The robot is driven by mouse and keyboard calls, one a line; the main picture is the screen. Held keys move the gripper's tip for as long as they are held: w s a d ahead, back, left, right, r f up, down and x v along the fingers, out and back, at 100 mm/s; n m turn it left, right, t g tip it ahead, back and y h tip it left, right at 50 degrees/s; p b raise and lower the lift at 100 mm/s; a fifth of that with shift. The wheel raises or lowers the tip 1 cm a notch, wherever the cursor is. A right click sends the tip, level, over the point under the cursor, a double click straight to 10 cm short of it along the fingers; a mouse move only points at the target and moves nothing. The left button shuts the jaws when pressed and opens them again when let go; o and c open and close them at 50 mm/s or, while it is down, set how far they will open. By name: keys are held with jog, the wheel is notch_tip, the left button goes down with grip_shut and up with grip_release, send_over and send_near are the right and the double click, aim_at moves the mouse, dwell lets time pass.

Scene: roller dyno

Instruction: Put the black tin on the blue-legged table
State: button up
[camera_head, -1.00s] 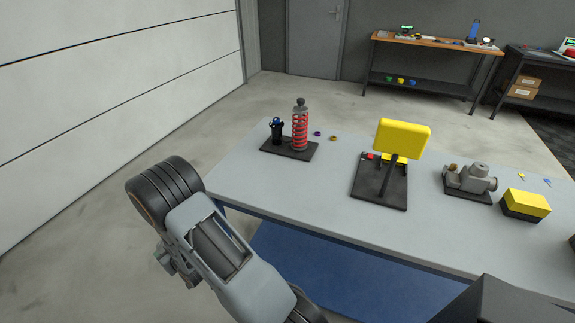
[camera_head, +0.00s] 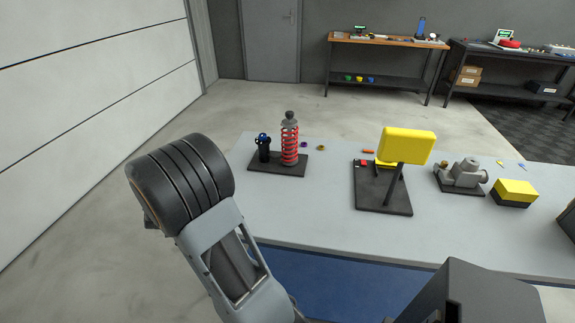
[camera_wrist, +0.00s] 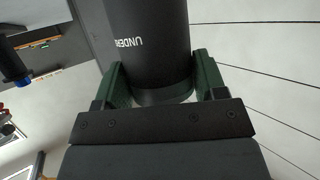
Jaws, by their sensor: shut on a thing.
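The black tin (camera_wrist: 150,40) is a dark cylinder with pale lettering that appears upside down in the wrist view. My gripper (camera_wrist: 163,85) is shut on it, with a green-lined finger on each side; the tin's far end runs out of the picture. In the head view my arm's wrist hides the gripper and tin. The table with a grey top (camera_head: 310,215) and blue parts below stands in front of me; its legs are not clearly visible. My wrist shows at the left, over the table's left end in the picture.
On the table stand a red coil spring unit with a black canister (camera_head: 289,145), a yellow panel on a black stand (camera_head: 407,146), a grey metal part (camera_head: 462,175) and a yellow-black box (camera_head: 514,193). The front left top is clear. A wood-topped bench (camera_head: 388,40) stands behind.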

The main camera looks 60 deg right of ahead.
jog(key=s+d+r+m+g+h, duration=0.6)
jog(key=s+d+r+m+g, duration=0.5)
jog(key=s+d+r, duration=0.3)
jog(key=s+a+f+m+g+y, duration=0.1)
jog(key=s+a+m+g+y, duration=0.2)
jog(key=s+m+g, duration=0.35)
jog(key=s+a+f+m+g+y, duration=0.1)
jog(key=s+a+m+g+y, duration=0.2)
jog(key=s, duration=0.7)
jog(key=shift+g+h, duration=0.25)
jog(key=shift+h, duration=0.15)
jog(key=shift+w+d+f, duration=0.65)
jog(key=shift+d+f, duration=1.45)
jog(key=shift+f, duration=0.15)
jog(key=shift+w+d+f, duration=0.7)
jog(key=shift+d+f, duration=1.45)
jog(key=shift+f, duration=0.1)
jog(key=shift+w+d+f, duration=0.65)
jog(key=shift+d+f, duration=1.45)
jog(key=shift+f, duration=0.15)
